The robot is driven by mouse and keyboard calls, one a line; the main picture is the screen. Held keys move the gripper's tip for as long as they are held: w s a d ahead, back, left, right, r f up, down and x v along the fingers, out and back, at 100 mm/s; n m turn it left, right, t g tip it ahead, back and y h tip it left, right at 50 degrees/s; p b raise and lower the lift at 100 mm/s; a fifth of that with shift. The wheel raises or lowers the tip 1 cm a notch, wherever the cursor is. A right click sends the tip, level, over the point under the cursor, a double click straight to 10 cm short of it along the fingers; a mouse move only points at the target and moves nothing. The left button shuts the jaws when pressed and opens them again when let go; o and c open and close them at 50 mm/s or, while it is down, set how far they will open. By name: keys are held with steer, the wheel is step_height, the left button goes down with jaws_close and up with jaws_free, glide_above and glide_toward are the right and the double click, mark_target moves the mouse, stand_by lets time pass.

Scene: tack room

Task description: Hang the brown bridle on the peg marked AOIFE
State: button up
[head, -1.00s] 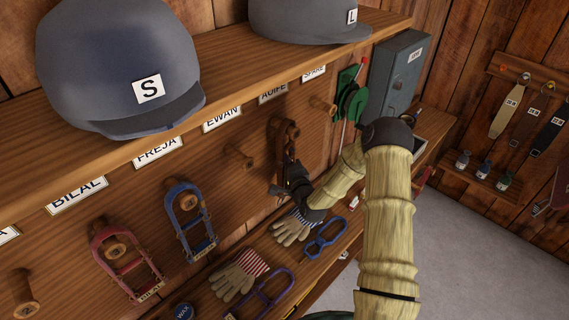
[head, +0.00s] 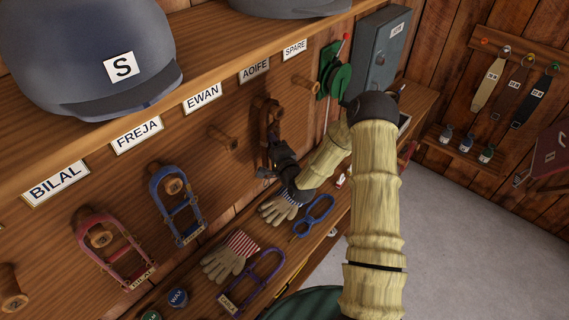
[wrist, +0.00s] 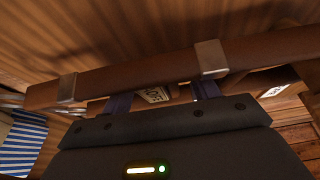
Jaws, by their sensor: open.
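The brown bridle (head: 265,128) hangs upright at the peg under the AOIFE label (head: 254,69). Its top appears looped around that peg (head: 272,107), though the small dark overlap hides the exact contact. My gripper (head: 272,168) is at the bridle's lower part, with its jaws open. In the wrist view, a brown bridle strap (wrist: 140,75) with two metal keepers crosses just beyond my gripper's dark blue fingers (wrist: 162,98). A small lettered tag (wrist: 154,95) shows between the fingers. The bridle's lower end is partly hidden by my gripper.
The EWAN peg (head: 225,138) and SPARE peg (head: 305,83) are bare. A blue bridle (head: 180,205) and red bridle (head: 118,252) hang to the left. Gloves (head: 230,257), a purple bridle (head: 255,285) and a blue looped item (head: 314,216) lie on the shelf below.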

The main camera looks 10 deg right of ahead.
steer(key=b+v, duration=0.1)
steer(key=v, duration=1.5)
steer(key=shift+s+b, duration=0.25)
steer(key=shift+b, duration=0.15)
steer(key=s+r+n+g+h, duration=0.2)
steer(key=s+r+n+g, duration=0.1)
steer(key=s+n+g, duration=0.4)
steer(key=s+a+r+n+g+h, duration=0.1)
steer(key=s+r+n+g+h, duration=0.1)
steer(key=s+n+g, duration=0.5)
steer(key=shift+s+r+n+g, duration=0.4)
steer(key=shift+s+r+n, duration=0.2)
steer(key=shift+s+r, duration=0.4)
